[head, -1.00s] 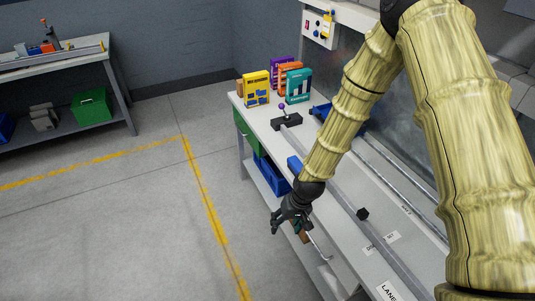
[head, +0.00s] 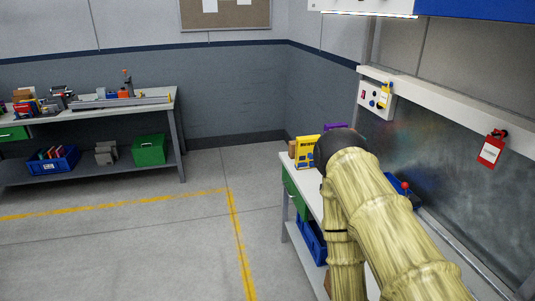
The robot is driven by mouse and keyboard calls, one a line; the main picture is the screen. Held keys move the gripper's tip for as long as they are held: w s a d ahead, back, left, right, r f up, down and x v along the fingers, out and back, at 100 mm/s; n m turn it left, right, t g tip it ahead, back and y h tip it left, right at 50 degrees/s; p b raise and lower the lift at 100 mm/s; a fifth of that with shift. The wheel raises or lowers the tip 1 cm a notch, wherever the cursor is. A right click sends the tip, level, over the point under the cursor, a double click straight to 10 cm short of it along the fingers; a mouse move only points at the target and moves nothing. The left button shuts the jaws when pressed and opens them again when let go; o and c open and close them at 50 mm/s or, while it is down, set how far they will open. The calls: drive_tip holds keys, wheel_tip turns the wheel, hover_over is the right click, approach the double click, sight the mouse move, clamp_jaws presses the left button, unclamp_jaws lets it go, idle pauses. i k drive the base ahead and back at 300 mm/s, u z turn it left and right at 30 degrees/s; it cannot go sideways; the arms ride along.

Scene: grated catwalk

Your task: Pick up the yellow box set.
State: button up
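The yellow box set (head: 306,152) stands upright at the far end of the workbench at the right. Its right side is partly covered by my arm. Only the top of a purple box (head: 335,128) shows behind my arm. The orange and teal boxes are hidden now. My gripper is not in view; my arm's links fill the lower right and hide most of the bench top.
A small brown item (head: 292,149) stands left of the yellow box. A control box (head: 377,99) hangs on the bench's back panel. Another workbench (head: 120,108) stands at the far left, with a green box (head: 149,150) below. The floor between is clear.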

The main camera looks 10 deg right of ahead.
sight(305, 145)
drive_tip(key=u, duration=0.15)
drive_tip(key=i, duration=1.15)
drive_tip(key=u, duration=2.7)
drive_tip(key=k, duration=0.4)
drive_tip(key=z, duration=1.8)
